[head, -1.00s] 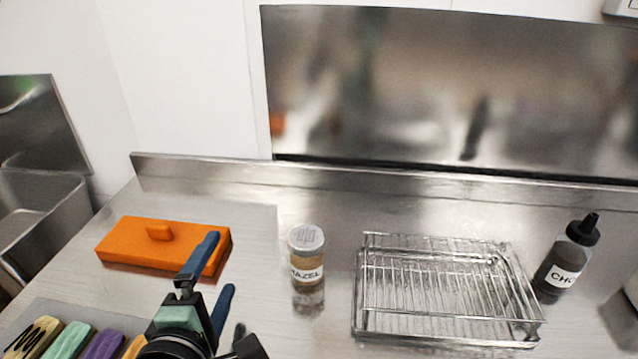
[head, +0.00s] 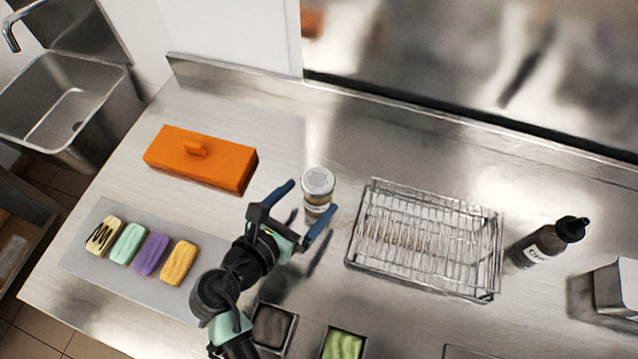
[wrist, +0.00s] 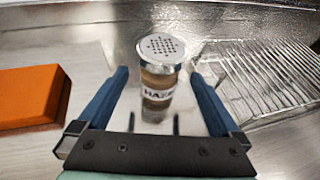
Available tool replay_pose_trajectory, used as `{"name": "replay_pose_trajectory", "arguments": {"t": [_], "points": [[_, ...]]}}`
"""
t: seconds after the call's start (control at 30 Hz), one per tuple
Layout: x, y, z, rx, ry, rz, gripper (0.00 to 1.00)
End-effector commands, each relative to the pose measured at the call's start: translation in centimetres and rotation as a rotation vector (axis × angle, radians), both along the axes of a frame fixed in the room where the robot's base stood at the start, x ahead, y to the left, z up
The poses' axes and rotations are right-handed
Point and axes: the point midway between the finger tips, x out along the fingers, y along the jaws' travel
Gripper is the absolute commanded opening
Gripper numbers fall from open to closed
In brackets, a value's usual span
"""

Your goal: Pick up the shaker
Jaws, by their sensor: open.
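The shaker (head: 318,187) is a small clear jar with brown contents, a perforated silver lid and a label. It stands upright on the steel counter. In the wrist view the shaker (wrist: 158,75) is just beyond and between the fingertips, its label partly readable as "HAZ". My gripper (head: 306,212) is open, with one blue finger to the left of the shaker and one to the right. In the wrist view my gripper (wrist: 160,78) shows a gap on both sides of the jar, and I see no contact.
An orange lidded box (head: 200,160) lies to the left. A wire rack (head: 425,240) stands to the right, with a dark squeeze bottle (head: 548,243) beyond it. Metal containers (head: 272,328) sit at the front. The counter behind the shaker is clear.

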Motion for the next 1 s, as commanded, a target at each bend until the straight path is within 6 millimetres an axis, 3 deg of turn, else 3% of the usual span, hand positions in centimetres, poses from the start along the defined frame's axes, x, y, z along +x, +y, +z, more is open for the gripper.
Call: {"name": "replay_pose_trajectory", "arguments": {"t": [0.63,0.93,1.0], "points": [[5.4,-3.5,-3.3,0.004,-0.001,-0.002,1.0],[5.8,-3.8,-3.5,0.003,-0.001,0.0,1.0],[5.8,-3.7,-3.5,0.003,-0.001,0.0,0.87]]}}
